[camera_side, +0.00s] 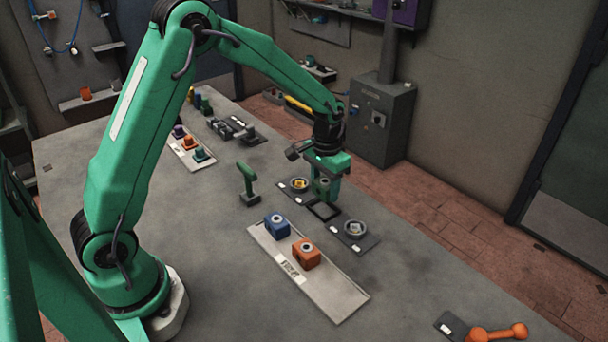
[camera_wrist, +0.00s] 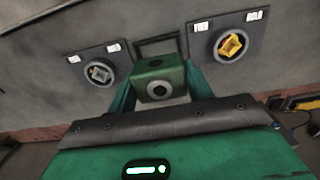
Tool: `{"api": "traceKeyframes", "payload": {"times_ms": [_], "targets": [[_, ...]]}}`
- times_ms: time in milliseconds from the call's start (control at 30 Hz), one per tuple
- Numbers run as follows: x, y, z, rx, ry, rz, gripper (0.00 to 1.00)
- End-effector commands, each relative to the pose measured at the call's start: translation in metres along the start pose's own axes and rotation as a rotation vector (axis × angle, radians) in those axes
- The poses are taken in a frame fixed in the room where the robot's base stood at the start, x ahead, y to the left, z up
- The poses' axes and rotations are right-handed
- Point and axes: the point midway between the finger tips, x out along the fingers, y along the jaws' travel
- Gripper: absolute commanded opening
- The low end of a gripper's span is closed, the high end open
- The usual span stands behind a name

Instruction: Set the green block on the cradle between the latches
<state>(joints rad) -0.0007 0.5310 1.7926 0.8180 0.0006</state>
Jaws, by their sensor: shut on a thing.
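The green block (camera_wrist: 160,82), with a round dark-centred boss on its face, sits between the two fingers of my gripper (camera_wrist: 160,90). In the side view my gripper (camera_side: 325,190) points down and is shut on the green block (camera_side: 322,186). The cradle (camera_side: 325,211) is a dark square frame, which also shows behind the block in the wrist view (camera_wrist: 150,48). The block appears above or close by the cradle; the exact gap is unclear. On either side of the cradle is a round latch on a dark plate: one yellow (camera_side: 300,184), one grey (camera_side: 355,228).
A pale tray (camera_side: 335,292) with a blue block (camera_side: 277,225) and an orange block (camera_side: 306,254) lies in front. A green handle (camera_side: 246,178) stands to the left. Another tray with small coloured parts is further back. An orange tool (camera_side: 497,333) lies at lower right.

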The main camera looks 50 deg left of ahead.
Motion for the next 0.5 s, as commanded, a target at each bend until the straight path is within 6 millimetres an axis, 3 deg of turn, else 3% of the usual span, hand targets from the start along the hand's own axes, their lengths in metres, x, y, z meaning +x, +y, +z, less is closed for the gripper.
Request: {"api": "traceKeyframes", "payload": {"times_ms": [500], "targets": [[0.032, 0.0, 0.0, 0.0, 0.0, 0.0, 0.22]]}}
